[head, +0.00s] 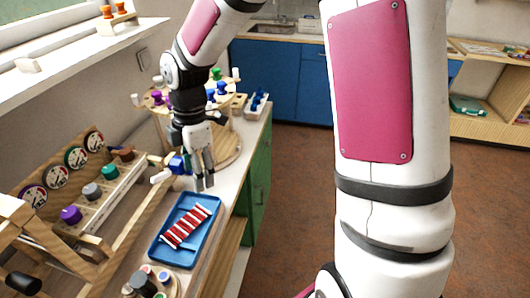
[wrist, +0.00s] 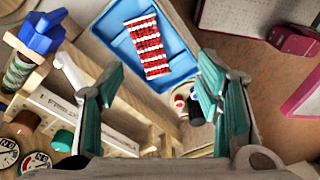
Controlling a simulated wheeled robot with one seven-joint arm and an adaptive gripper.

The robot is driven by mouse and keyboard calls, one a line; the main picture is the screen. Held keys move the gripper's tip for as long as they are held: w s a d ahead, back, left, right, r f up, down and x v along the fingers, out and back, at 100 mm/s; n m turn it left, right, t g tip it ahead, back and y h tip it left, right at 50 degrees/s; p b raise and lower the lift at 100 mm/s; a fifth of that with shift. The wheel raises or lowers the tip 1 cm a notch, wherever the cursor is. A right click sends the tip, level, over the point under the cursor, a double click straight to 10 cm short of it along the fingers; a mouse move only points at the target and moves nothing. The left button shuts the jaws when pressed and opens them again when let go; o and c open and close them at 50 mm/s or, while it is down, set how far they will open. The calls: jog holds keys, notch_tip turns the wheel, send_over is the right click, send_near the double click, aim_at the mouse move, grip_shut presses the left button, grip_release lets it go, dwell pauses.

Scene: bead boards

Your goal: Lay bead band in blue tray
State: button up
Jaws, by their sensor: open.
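The bead band (head: 186,227), striped red and white, lies flat inside the blue tray (head: 163,256) on the counter. In the wrist view the band (wrist: 148,46) also rests within the blue tray (wrist: 115,42), near the top centre. My gripper (head: 204,187) is above the counter, just beyond the tray's far edge in the head view, apart from the band. Its fingers (wrist: 160,90) are spread wide, with nothing held between them.
A wooden rack with dials and coloured knobs (head: 71,215) stands left of the tray. Small cylinders (head: 142,284) sit close below it. A round wooden stand with coloured pegs is behind my gripper. Open floor (head: 290,180) lies to the right.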

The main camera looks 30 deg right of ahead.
jog(key=s+d+r+m+t, duration=0.2)
jog(key=s+d+r+m, duration=0.1)
jog(key=s+r+m, duration=0.5)
jog(key=s+d+r+m+t+h, duration=0.1)
jog(key=s+d+r+m+t, duration=0.2)
jog(key=s+r+m, duration=0.6)
jog(key=s+d+m, duration=0.1)
jog(key=s+m, duration=0.1)
jog(key=s, duration=0.1)
jog(key=shift+s+d+t, duration=0.25)
jog(key=shift+t, duration=0.05)
jog(key=shift+r, duration=0.1)
